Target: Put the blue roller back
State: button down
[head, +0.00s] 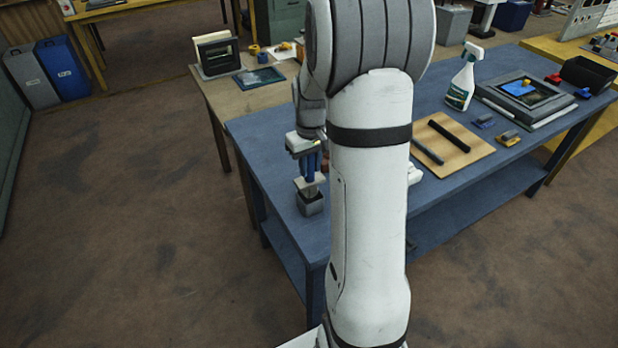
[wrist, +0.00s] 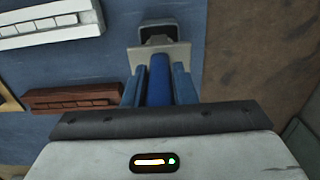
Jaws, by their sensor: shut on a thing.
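My gripper (head: 309,163) is at the left end of the blue table, pointing down. In the wrist view its two blue fingers (wrist: 159,88) are shut on the blue roller (wrist: 159,78), one on each side. The roller's far end meets a pale plate (wrist: 142,57) and a grey open-topped holder (wrist: 158,32) straight beyond it. In the head view the grey holder (head: 311,204) stands on the table below the gripper, with the pale plate at its top. I cannot tell whether the roller is in the holder or just above it.
A white block (wrist: 48,25) and a brown block (wrist: 72,99) lie left of the gripper in the wrist view. The table's edge is close on the right. On the table (head: 272,150) stand a spray bottle (head: 463,80) and a board with black rods (head: 470,150).

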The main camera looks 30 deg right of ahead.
aim_at(310, 180)
jog(key=shift+s+f+p, duration=0.1)
jog(key=shift+f+p, duration=0.2)
jog(key=shift+f, duration=1.9)
jog(key=c, duration=1.2)
grip_release()
jog(key=shift+f, duration=0.1)
notch_tip(310, 180, up, 11)
jog(key=shift+r+b, duration=0.1)
jog(key=shift+b, duration=0.5)
jog(key=shift+r, duration=0.35)
jog(key=shift+s+a+r, duration=0.15)
jog(key=shift+a+r, duration=0.05)
jog(key=shift+r, duration=0.1)
jog(key=s+a+r+t, duration=0.1)
jog(key=s+a, duration=0.3)
jog(key=s, duration=0.2)
jog(key=s+a+r+t, duration=0.1)
jog(key=s+a, duration=0.4)
jog(key=s, duration=0.1)
jog(key=s+a+r+t, duration=0.1)
jog(key=s+a, duration=0.4)
jog(key=s, duration=0.2)
jog(key=shift+r, duration=0.35)
